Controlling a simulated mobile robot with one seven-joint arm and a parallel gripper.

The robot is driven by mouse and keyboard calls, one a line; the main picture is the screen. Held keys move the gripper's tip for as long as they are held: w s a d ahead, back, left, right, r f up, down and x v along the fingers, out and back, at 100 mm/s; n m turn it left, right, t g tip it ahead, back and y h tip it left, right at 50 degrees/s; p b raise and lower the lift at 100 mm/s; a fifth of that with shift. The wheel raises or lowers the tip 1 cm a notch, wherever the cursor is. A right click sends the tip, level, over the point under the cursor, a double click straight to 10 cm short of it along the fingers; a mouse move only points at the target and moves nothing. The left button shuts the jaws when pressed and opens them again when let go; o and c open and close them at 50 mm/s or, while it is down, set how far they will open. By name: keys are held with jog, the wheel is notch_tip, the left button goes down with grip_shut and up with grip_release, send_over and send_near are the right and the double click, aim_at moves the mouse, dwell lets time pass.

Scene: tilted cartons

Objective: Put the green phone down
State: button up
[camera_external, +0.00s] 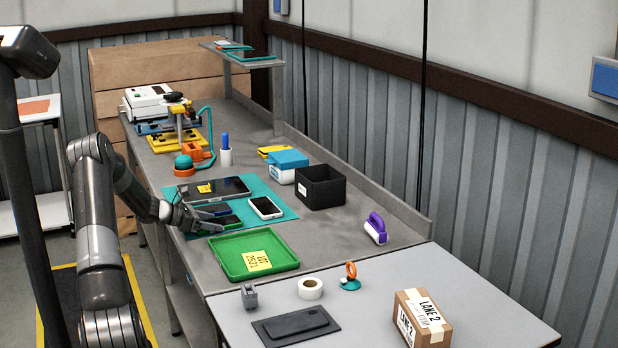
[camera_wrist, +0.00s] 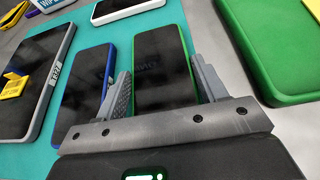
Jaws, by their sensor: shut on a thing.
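The green phone (camera_wrist: 160,50) has a dark screen and a green edge. In the wrist view it lies between the two fingers of my gripper (camera_wrist: 165,85), which is shut on its sides. In the external view the green phone (camera_external: 229,221) is at the front edge of the teal mat (camera_external: 283,205), with my gripper (camera_external: 207,219) at its left end. I cannot tell whether it touches the mat or hangs just above it. A blue-edged phone (camera_wrist: 84,88) lies close to the left finger on the mat.
A green tray (camera_external: 231,268) with a yellow note sits right beside the mat; its rim (camera_wrist: 270,85) is near my right finger. A large tablet (camera_external: 214,189) and a white phone (camera_external: 266,208) lie on the mat. A black bin (camera_external: 320,187) stands behind.

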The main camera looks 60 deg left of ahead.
jog(key=shift+r, duration=0.4)
jog(key=r, duration=0.2)
jog(key=d+r, duration=0.1)
jog(key=r, duration=0.1)
jog(key=shift+w, duration=0.2)
jog(key=w+d+r, duration=0.4)
jog(key=d+r, duration=0.2)
jog(key=d, duration=0.3)
jog(key=shift+w+d, duration=0.2)
jog(key=shift+d, duration=0.15)
jog(key=w+d+m+h, duration=0.45)
jog(key=w+d, duration=0.65)
jog(key=w, duration=0.3)
jog(key=w+d+m+g+h, duration=0.3)
jog(key=w+d, duration=0.3)
jog(key=d, duration=0.7)
jog(key=w+d+m+g+h, duration=0.25)
jog(key=w+d, duration=0.25)
jog(key=d, duration=0.8)
jog(key=w+d+m+g+h, duration=0.35)
jog(key=w+d, duration=0.25)
jog(key=d, duration=0.7)
send_over(411, 277)
jog(key=shift+t+y, duration=0.35)
jog(key=shift+t, duration=0.05)
notch_tip(411, 277, down, 7)
jog(key=shift+r, duration=0.1)
jog(key=shift+f, duration=2)
